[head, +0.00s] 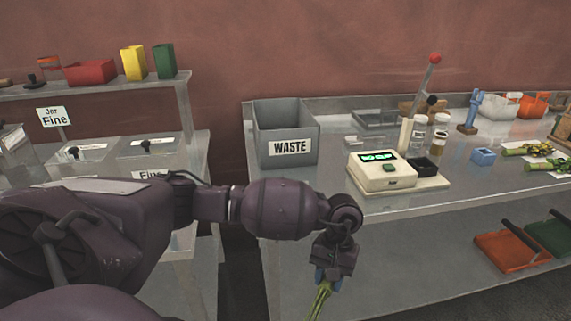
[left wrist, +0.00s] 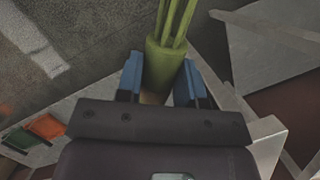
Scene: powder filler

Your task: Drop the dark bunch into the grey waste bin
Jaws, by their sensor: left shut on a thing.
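The grey waste bin (head: 285,134), labelled WASTE, stands open-topped and upright at the left end of the bench in the head view. My left gripper (head: 328,277) is below and in front of it, past the bench's front edge. It is shut on a bunch of green stems (head: 319,301), which hangs down out of the picture's bottom. In the left wrist view the bunch (left wrist: 166,62) sits between the blue fingers, with a green band round its stems. Its far end is hidden, and I cannot tell whether it is dark. My right gripper is not in view.
A scale (head: 383,172) stands right of the bin on the bench (head: 440,195). Jars (head: 419,132) and a red-knobbed lever stand behind it. Other bunches (head: 545,165) lie far right. A shelf unit (head: 110,95) with coloured containers stands left. Orange and green trays lie on the lower shelf.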

